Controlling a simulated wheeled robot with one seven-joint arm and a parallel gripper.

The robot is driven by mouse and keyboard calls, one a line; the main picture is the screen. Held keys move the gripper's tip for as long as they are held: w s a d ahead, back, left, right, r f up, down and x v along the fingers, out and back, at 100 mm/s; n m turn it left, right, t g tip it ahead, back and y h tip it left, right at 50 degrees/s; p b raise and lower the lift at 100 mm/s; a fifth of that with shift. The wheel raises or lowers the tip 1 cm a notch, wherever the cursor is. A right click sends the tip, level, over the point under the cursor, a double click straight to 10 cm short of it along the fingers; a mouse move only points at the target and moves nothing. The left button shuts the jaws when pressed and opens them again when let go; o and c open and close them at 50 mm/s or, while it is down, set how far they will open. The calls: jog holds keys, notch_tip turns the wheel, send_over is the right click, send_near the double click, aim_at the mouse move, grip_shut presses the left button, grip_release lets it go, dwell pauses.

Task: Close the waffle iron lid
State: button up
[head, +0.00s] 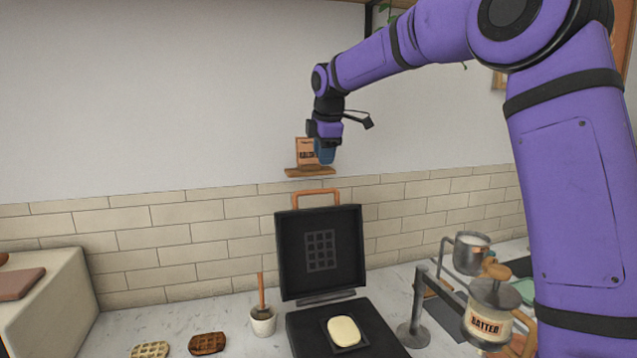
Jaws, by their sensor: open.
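The black waffle iron (300,335) stands on the counter, with pale batter (343,331) on its lower plate. Its lid (318,252) is open and stands upright, with a square grid on its inner face. A copper-coloured handle (316,192) sits on the lid's top edge. My gripper (325,152) is open and appears above the handle in the head view, apart from it. Its fingers point down and look empty. How far the gripper is from the lid in depth is hard to tell.
A batter dispenser (491,310) on a grey stand (413,332) is right of the iron, with a metal pot (471,254) behind. A white cup (263,321) with a brush and two waffles (208,343) lie left. A small wall shelf (309,171) is behind my gripper.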

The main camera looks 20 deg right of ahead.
aim_at(320, 192)
jog(key=x, duration=1.1)
jog(key=shift+w+r, duration=0.1)
jog(key=shift+w, duration=0.05)
grip_shut()
